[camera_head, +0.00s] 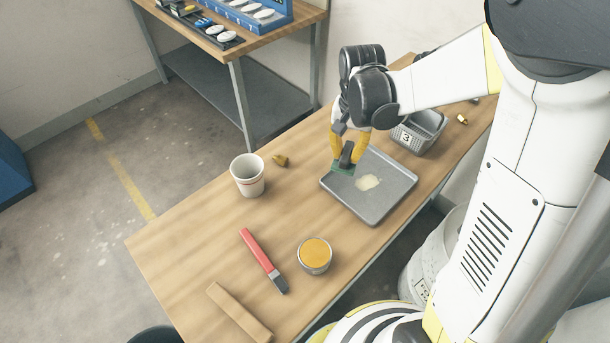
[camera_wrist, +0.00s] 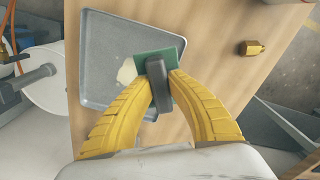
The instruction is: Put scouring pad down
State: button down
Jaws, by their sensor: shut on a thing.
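The green scouring pad (camera_wrist: 172,56) is in my gripper, with a dark grey handle or block (camera_wrist: 157,84) between the yellow fingers. In the head view the green pad (camera_head: 341,168) shows at the far left corner of the grey tray (camera_head: 371,211). My gripper (camera_head: 348,152) points down and is shut on the pad. In the wrist view the pad overlaps the tray's edge, and I cannot tell whether it touches the tray. A pale yellowish patch (camera_head: 368,183) lies on the tray floor beside the pad.
A white cup (camera_head: 248,175) and a brass fitting (camera_head: 281,160) stand left of the tray. A red-handled tool (camera_head: 259,253), an orange-topped tin (camera_head: 315,255) and a wooden strip (camera_head: 238,314) lie nearer. A grey bin marked 3 (camera_head: 420,132) stands behind the tray's right side.

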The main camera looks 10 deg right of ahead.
aim_at(346, 151)
jog(key=r+m, duration=0.1)
jog(key=m, duration=0.1)
jog(key=r+m, duration=0.2)
jog(key=shift+w+d, duration=0.1)
jog(key=shift+d, duration=0.1)
jog(key=shift+r+m, duration=0.2)
jog(key=shift+m, duration=0.4)
jog(key=shift+a+f, duration=0.1)
jog(key=shift+a, duration=0.15)
jog(key=a+f+b, duration=0.1)
jog(key=a+f, duration=0.1)
jog(key=a, duration=0.1)
jog(key=w+a+f+b, duration=0.1)
jog(key=a+f, duration=0.1)
jog(key=a, duration=0.2)
jog(key=w+a+f+b, duration=0.1)
jog(key=a+f, duration=0.1)
jog(key=a, duration=0.1)
jog(key=shift+a+f+b, duration=0.35)
jog(key=shift+a, duration=0.05)
notch_tip(346, 151, down, 4)
jog(key=shift+f+b, duration=0.1)
jog(key=shift+b, duration=0.95)
jog(key=c, duration=1.4)
grip_release()
